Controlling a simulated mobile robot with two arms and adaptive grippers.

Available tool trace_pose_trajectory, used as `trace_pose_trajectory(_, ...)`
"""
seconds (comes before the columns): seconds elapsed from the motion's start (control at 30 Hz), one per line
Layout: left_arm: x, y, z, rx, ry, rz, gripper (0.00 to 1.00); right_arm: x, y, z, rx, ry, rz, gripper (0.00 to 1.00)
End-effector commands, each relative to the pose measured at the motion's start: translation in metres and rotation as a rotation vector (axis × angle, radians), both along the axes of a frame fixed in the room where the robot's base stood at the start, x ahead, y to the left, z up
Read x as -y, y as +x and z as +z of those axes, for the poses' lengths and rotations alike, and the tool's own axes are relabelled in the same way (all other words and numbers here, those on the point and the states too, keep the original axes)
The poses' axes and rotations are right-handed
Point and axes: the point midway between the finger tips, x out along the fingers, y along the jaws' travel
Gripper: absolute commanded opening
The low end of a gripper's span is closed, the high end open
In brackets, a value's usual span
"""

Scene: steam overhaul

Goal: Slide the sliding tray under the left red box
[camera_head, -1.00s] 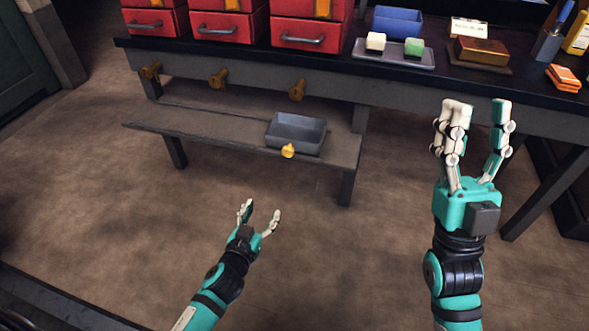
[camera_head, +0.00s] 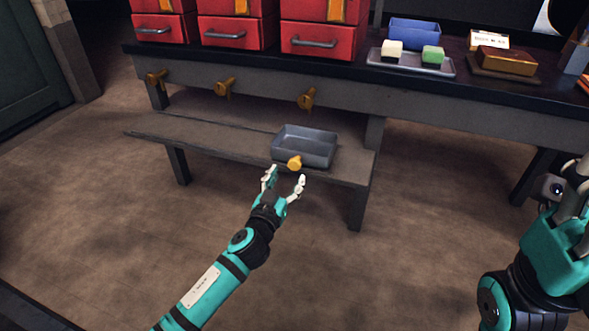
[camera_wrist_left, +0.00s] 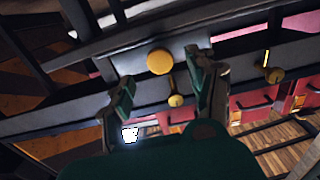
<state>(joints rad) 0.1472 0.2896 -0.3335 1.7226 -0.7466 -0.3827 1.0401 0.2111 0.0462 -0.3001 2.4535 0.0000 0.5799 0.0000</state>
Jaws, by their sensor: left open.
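The sliding tray (camera_head: 318,147) is a grey open tray with a yellow knob (camera_head: 294,162) on its front. It sits at the right part of the low shelf (camera_head: 215,139). The left red box (camera_head: 163,27) stands on the bench top at the far left, left of the tray. My left gripper (camera_head: 284,179) is open and empty, just in front of and below the knob. In the left wrist view the knob (camera_wrist_left: 160,61) shows between and beyond the two fingers. My right gripper (camera_head: 577,185) is at the right edge, partly cut off, so its fingers are unclear.
Two more red boxes (camera_head: 233,32) stand beside the left one. Brass knobs (camera_head: 225,87) stick out from the bench front above the shelf. A small tray (camera_head: 412,64) with two blocks and a blue bin (camera_head: 415,33) are on the bench. The shelf left of the sliding tray is clear.

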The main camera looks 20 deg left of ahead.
Motion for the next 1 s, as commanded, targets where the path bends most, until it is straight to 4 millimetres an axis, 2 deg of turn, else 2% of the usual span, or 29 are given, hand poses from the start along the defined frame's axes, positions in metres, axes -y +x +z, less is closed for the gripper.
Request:
trace_pose_trajectory(0.1, 0.001, 0.025, -0.002, 0.003, 0.002, -0.001, 0.58, -0.001, -0.004, 0.0, 0.028, -0.001, -0.001, 0.4)
trace_pose_trajectory(0.3, 0.001, 0.054, -0.002, 0.001, 0.001, 0.001, 0.58, -0.001, -0.011, 0.006, 0.058, -0.004, -0.003, 0.4)
trace_pose_trajectory(0.5, 0.002, 0.064, -0.001, 0.0, 0.0, 0.0, 0.58, -0.002, -0.013, 0.009, 0.07, -0.006, -0.004, 0.4)
trace_pose_trajectory(0.77, 0.002, 0.065, 0.0, 0.0, -0.001, 0.0, 0.58, -0.002, -0.013, 0.01, 0.071, -0.006, -0.004, 0.4)
trace_pose_trajectory(1.0, 0.002, 0.065, 0.0, 0.0, -0.001, 0.0, 0.27, -0.002, -0.013, 0.01, 0.071, -0.006, -0.004, 0.4)
